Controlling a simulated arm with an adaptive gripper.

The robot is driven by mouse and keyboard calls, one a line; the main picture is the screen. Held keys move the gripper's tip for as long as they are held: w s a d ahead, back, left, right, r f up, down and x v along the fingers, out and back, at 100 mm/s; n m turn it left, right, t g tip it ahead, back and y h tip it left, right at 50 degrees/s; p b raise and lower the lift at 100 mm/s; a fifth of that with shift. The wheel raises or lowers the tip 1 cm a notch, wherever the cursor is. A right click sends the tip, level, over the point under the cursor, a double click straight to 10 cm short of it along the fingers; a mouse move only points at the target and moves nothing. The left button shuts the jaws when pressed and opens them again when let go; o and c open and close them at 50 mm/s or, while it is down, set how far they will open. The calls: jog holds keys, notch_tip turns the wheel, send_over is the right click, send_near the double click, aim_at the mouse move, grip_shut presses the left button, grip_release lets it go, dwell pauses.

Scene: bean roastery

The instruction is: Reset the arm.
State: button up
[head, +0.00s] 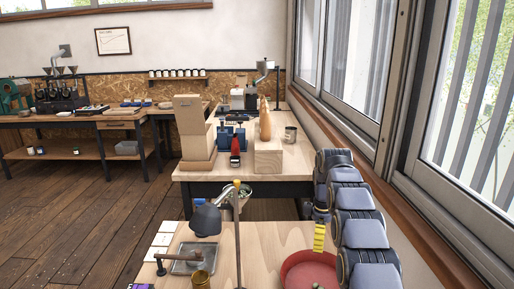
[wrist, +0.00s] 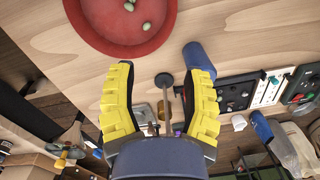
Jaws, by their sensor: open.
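My gripper (head: 319,237) shows in the head view as a yellow ridged finger at the right, above the near table, beside the red bowl (head: 308,268). In the wrist view both yellow fingers of my gripper (wrist: 160,72) are spread apart, with nothing held between them. A thin rod with a dark round end (wrist: 164,80) shows in the gap, beyond the fingers. The red bowl (wrist: 95,30) is past the fingertips at the top, with a few greenish beans (wrist: 128,6) in it. My arm runs along the window side.
A thin upright pole (head: 238,245) stands on the near table, beside a dark blue rounded thing (head: 206,219), a metal tray (head: 187,258) and a brass cup (head: 201,279). A farther table holds wooden blocks (head: 268,158) and a metal can (head: 290,134). The window wall is close at right.

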jog(key=s+a+r+m, duration=0.2)
jog(key=s+r+m, duration=0.15)
jog(key=s, duration=0.55)
jog(key=s+a+r+m+g, duration=0.1)
jog(key=s+r+m, duration=0.25)
jog(key=s, duration=0.65)
jog(key=s+a+r+m, duration=0.2)
jog(key=s+r+m, duration=0.15)
jog(key=s, duration=0.55)
jog(key=s+a+f+m, duration=0.1)
jog(key=s+f+m, duration=0.2)
jog(key=s, duration=1.1)
jog(key=shift+s+a, duration=0.15)
jog(key=shift+s, duration=0.05)
jog(key=shift+f+m, duration=0.1)
jog(key=shift+m, duration=0.15)
